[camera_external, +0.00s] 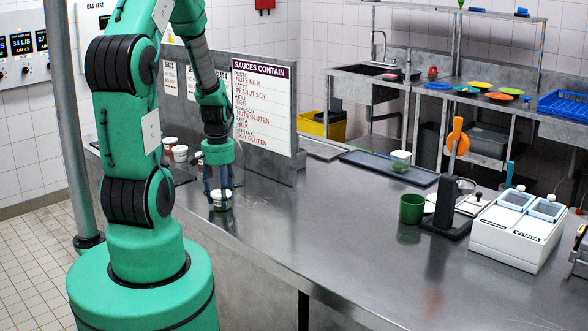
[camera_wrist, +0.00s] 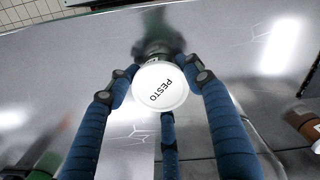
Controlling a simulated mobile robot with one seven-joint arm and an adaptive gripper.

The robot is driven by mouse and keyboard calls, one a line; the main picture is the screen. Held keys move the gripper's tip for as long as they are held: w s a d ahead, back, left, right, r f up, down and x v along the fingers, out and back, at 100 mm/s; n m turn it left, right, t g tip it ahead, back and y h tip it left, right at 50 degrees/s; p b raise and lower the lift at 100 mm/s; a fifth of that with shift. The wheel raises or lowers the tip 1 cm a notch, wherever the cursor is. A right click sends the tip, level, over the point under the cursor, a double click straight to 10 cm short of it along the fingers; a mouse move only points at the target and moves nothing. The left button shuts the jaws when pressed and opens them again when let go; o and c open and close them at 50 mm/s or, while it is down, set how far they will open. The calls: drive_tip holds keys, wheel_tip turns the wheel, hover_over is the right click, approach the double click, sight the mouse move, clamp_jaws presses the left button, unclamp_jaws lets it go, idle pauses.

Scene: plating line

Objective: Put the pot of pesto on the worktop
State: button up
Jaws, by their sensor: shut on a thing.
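In the external view the small pot (camera_external: 221,202) is between the fingertips of my gripper (camera_external: 219,196), low over the steel worktop (camera_external: 340,215). The pot looks upright. I cannot tell whether its base touches the worktop.
Other white-lidded pots (camera_external: 180,153) stand behind my arm. A sauces sign (camera_external: 263,107) rises behind the gripper. A green mug (camera_external: 411,208), a black stand (camera_external: 447,205) and a white two-lidded unit (camera_external: 515,228) stand to the right. The worktop between is clear.

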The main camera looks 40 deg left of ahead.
drive_tip(key=shift+f, duration=0.15)
drive_tip(key=o, duration=1.3)
drive_tip(key=shift+c, duration=0.2)
wheel_tip(320, 180, up, 12)
drive_tip(key=p, duration=0.2)
drive_tip(key=shift+r, duration=0.2)
